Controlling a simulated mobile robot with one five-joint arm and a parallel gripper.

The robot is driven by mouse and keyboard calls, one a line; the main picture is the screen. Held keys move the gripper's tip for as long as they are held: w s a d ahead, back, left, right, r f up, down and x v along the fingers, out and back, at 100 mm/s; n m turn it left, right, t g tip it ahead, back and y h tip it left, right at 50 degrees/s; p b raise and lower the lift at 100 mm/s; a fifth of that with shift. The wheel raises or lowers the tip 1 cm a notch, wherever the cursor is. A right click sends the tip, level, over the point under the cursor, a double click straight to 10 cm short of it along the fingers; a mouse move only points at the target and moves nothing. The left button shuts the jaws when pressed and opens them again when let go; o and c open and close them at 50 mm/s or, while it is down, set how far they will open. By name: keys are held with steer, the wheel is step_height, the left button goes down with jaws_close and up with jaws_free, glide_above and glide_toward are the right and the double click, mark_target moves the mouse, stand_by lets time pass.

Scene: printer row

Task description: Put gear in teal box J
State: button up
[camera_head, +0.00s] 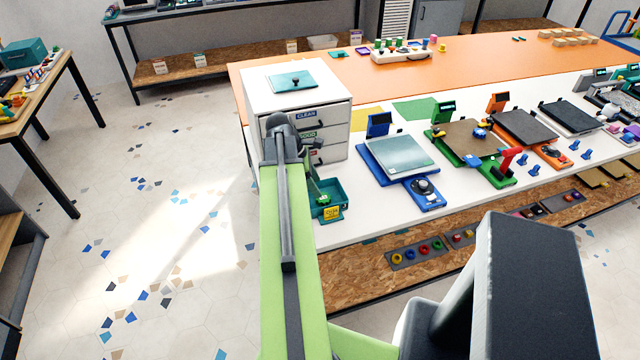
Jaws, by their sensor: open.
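A small open teal box (341,190) with a yellow label stands at the white table's left front edge, beside the drawer cabinet. The label's letter is too small to read, so I cannot tell whether it is box J. A small green thing shows inside it, too small to identify. I cannot make out a gear anywhere. My gripper (314,158) is at the far end of my green arm, in front of the cabinet and apparently above the box. It is open, partly hidden by my arm.
The white drawer cabinet (335,122) stands close behind my gripper. Printers, including a blue one (370,165), line the white table to the right. A shelf below holds trays of coloured rings (418,252). Another teal box (22,53) is on the far left table. The floor left is clear.

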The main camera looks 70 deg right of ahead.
steer(key=p+v, duration=0.4)
steer(key=v, duration=0.2)
steer(key=shift+r, duration=0.3)
steer(key=shift+w, duration=0.1)
steer(key=w+a+f+m+t, duration=0.1)
steer(key=w+a+m+t, duration=0.15)
steer(key=w+a, duration=2.2)
steer(key=a, duration=0.8)
steer(key=w+a+m+t+y, duration=0.1)
steer(key=w+a, duration=0.1)
steer(key=a, duration=0.9)
steer(key=w+a+m, duration=0.1)
steer(key=w+a, duration=0.2)
steer(key=a, duration=0.9)
steer(key=shift+w+f+t+y, duration=0.35)
steer(key=shift+w+f+y, duration=0.05)
